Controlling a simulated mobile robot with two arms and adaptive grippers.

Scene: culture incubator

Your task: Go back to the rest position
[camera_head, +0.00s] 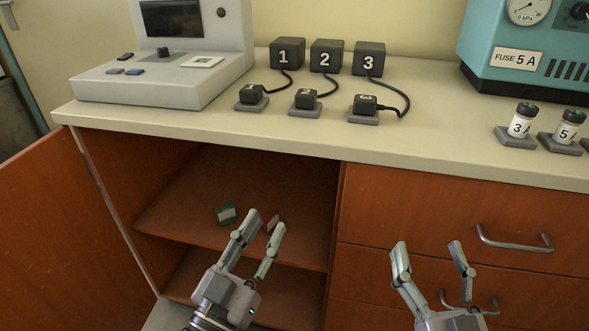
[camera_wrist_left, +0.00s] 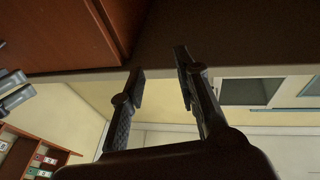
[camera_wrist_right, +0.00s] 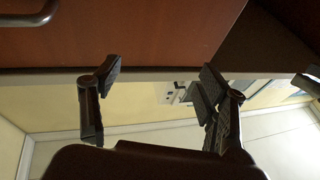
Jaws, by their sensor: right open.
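My left gripper (camera_head: 264,224) is in front of the open cabinet at lower middle of the head view. Its fingers are apart with nothing between them, and the gap also shows in the left wrist view (camera_wrist_left: 160,66). My right gripper (camera_head: 427,250) is in front of the drawers. It is open and empty, and its spread fingers show in the right wrist view (camera_wrist_right: 160,70). Neither gripper visibly holds or touches anything.
The cabinet door (camera_head: 50,240) stands open at left. Drawer handles (camera_head: 515,243) project at right. The counter (camera_head: 430,135) carries devices, numbered blocks and vials.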

